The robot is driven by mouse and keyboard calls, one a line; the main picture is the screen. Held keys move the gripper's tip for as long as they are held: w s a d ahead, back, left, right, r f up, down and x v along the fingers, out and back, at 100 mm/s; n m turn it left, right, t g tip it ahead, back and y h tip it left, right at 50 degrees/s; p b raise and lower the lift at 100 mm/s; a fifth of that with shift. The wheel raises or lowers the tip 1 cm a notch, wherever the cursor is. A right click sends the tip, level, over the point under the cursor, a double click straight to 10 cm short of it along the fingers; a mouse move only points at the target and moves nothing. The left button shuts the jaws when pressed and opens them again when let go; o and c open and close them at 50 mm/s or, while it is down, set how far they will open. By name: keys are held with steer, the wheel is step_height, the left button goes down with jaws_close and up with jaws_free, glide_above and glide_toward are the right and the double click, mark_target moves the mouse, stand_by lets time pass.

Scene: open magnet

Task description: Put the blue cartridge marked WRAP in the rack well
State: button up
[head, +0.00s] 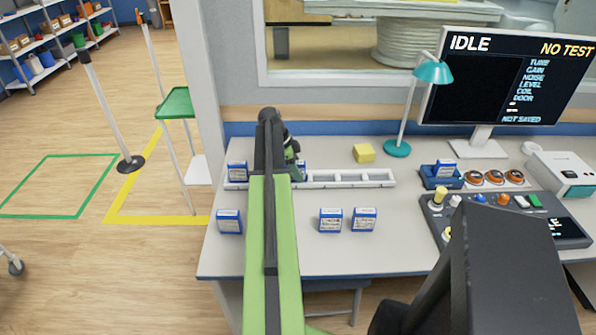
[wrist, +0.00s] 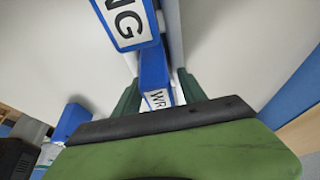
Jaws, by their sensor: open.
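The blue cartridge whose label reads WR, with the rest hidden (wrist: 158,97), is between my gripper's green fingers in the wrist view. In the head view, a sliver of a blue cartridge (head: 302,166) shows beside my gripper (head: 291,165), at the rack. My gripper is open around the WR cartridge, with a finger on each side; whether they touch it I cannot tell. The long pale rack (head: 345,179) lies along the desk with several empty wells to the right. How deep the WR cartridge sits is hidden.
A cartridge ending in NG (wrist: 124,18) is close by; a cartridge (head: 237,172) stands at the rack's left end. Loose cartridges (head: 229,221), (head: 330,219), (head: 364,219) stand in front. A yellow block (head: 363,153), lamp (head: 397,148) and control console (head: 505,219) are also on the desk.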

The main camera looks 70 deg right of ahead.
steer(key=p+v, duration=1)
steer(key=v, duration=0.2)
steer(key=w+a+f+n+t, duration=0.1)
steer(key=w+a+n, duration=0.7)
steer(key=w+a, duration=0.55)
steer(key=w+a+n+t, duration=0.2)
steer(key=w+a+n, duration=0.75)
steer(key=a, duration=0.75)
steer(key=w+a+n, duration=0.2)
steer(key=a+n, duration=0.5)
steer(key=a, duration=1)
steer(key=w+a+n+t+y, duration=0.1)
steer(key=a+n, duration=0.6)
steer(key=a, duration=1.1)
steer(key=shift+w+f+y, duration=0.3)
steer(key=shift+w+f, duration=0.15)
